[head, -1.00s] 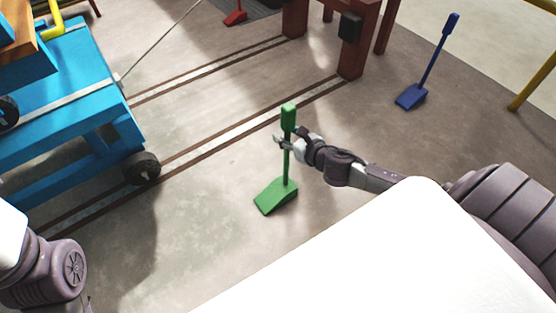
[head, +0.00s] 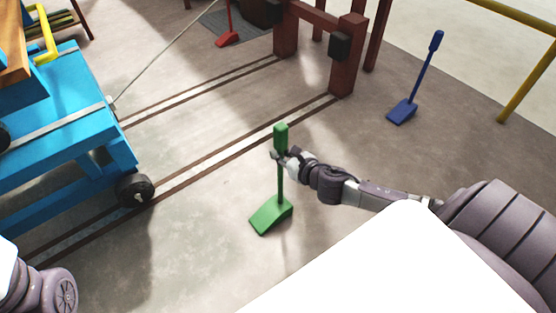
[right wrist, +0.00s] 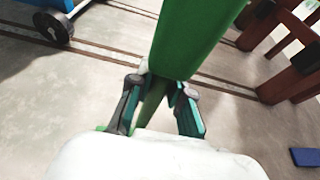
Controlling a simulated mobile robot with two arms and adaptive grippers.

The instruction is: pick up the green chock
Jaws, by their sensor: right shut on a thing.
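The green chock (head: 272,216) is a wedge with an upright handle that ends in a thick green grip. It stands in the middle of the head view, and I cannot tell whether its wedge touches the floor. My right gripper (head: 279,156) is shut on the handle just below the thick grip. In the right wrist view the grip (right wrist: 192,40) rises beyond the fingers (right wrist: 160,105), which close around the handle. Of my left arm only a part shows at the lower left of the head view; its gripper is out of view.
A blue cart (head: 60,120) with black wheels stands on the left, by the floor rails (head: 230,145). A blue chock (head: 402,111) stands at the right and a red chock (head: 228,39) at the back. A dark red frame (head: 345,75) stands behind. A yellow rail (head: 520,95) is at the right.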

